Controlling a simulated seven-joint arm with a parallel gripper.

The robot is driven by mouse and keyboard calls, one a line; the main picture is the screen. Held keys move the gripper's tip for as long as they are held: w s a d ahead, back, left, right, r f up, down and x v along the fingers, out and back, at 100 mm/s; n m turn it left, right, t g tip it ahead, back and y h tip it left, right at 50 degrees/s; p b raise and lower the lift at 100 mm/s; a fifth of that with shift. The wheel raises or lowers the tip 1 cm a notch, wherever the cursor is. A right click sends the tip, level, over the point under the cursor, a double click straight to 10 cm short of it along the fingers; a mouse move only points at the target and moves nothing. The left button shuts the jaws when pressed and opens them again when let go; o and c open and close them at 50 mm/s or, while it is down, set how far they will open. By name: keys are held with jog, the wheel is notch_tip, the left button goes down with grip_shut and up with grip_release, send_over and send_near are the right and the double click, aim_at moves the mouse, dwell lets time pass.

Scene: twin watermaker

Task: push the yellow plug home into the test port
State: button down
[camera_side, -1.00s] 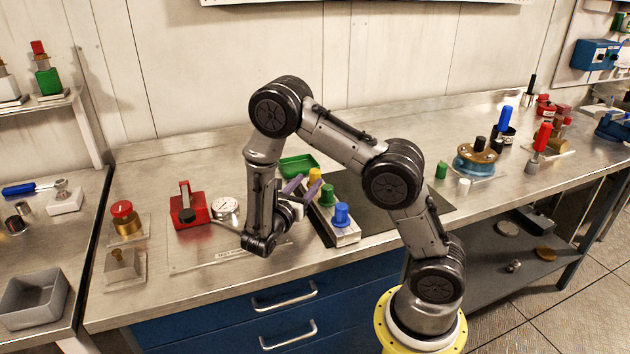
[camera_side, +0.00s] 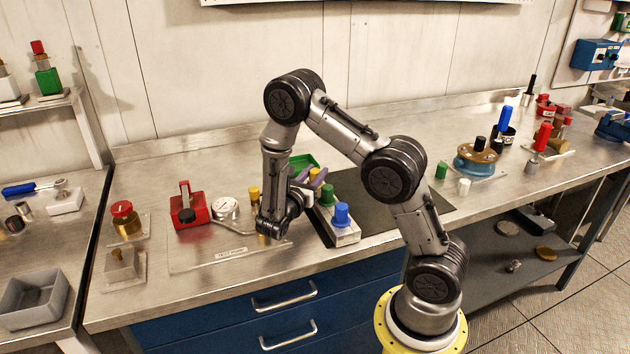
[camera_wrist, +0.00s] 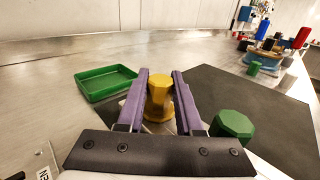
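The yellow plug (camera_wrist: 159,92) stands upright between the two purple fingers of my gripper (camera_wrist: 160,78) in the wrist view. The fingers are apart, one on each side of it; whether they touch it is hard to tell. In the side view my gripper (camera_side: 312,176) is at the far end of the plug rack (camera_side: 345,236), and the yellow plug is mostly hidden by the fingers. The test port plate (camera_side: 215,258), with its label, lies left of the rack. A brass-coloured post (camera_side: 254,194) shows behind my wrist; I cannot tell whether it is the port.
A green plug (camera_wrist: 232,125) and a blue plug (camera_side: 341,214) stand in the same rack, close to my gripper. A green tray (camera_wrist: 106,82) lies behind. A red box (camera_side: 187,208) and a round gauge (camera_side: 227,208) stand at the left.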

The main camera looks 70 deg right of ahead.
jog(key=shift+r, duration=0.1)
dwell(0.3)
jog(key=shift+r, duration=0.55)
jog(key=s+a+r, duration=0.8)
jog(key=s+r, duration=0.3)
jog(key=shift+a+r, duration=0.35)
